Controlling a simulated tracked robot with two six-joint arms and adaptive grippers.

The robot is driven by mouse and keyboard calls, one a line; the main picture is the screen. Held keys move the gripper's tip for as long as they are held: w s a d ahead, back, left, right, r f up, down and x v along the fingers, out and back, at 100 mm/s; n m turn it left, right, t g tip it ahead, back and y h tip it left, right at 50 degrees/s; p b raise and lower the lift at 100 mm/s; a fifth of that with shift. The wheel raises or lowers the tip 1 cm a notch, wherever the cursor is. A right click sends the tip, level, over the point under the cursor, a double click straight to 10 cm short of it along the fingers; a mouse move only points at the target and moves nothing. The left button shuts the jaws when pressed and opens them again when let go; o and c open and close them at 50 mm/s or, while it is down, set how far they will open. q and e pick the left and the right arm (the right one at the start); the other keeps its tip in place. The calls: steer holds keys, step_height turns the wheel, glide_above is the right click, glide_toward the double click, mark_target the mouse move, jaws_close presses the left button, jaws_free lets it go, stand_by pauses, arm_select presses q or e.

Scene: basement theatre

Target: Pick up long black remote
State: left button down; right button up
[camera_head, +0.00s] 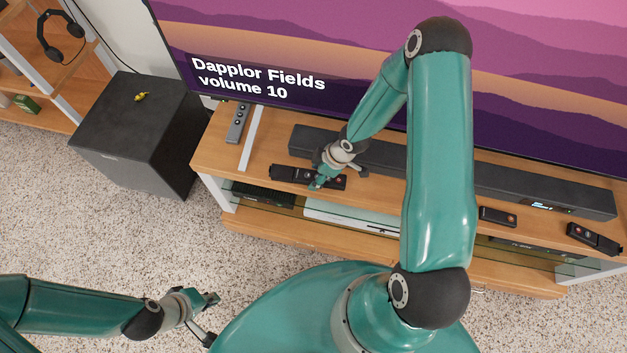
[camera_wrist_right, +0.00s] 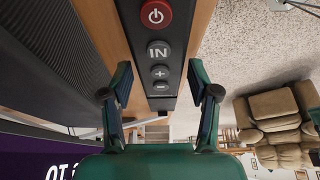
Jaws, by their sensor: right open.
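A long black remote (camera_head: 290,174) lies on the wooden TV stand, in front of the soundbar. In the right wrist view the remote (camera_wrist_right: 156,52) shows a red power button, an IN button and plus and minus buttons. My right gripper (camera_head: 335,178) is over this remote and partly hides it. In the right wrist view my right gripper (camera_wrist_right: 161,80) is open, with one finger to each side of the remote; I cannot tell whether they touch it. My left gripper (camera_head: 208,316) is open and empty, low at the left above the carpet.
A grey remote (camera_head: 237,122) lies at the stand's left end. Two more dark remotes, one small (camera_head: 497,216) and one larger (camera_head: 593,238), lie towards the right. The soundbar (camera_head: 500,186) and TV (camera_head: 340,60) stand behind. A black subwoofer (camera_head: 130,135) is at the left.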

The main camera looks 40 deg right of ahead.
steer(key=shift+f, duration=0.1)
steer(key=c, duration=1)
steer(key=shift+o, duration=0.2)
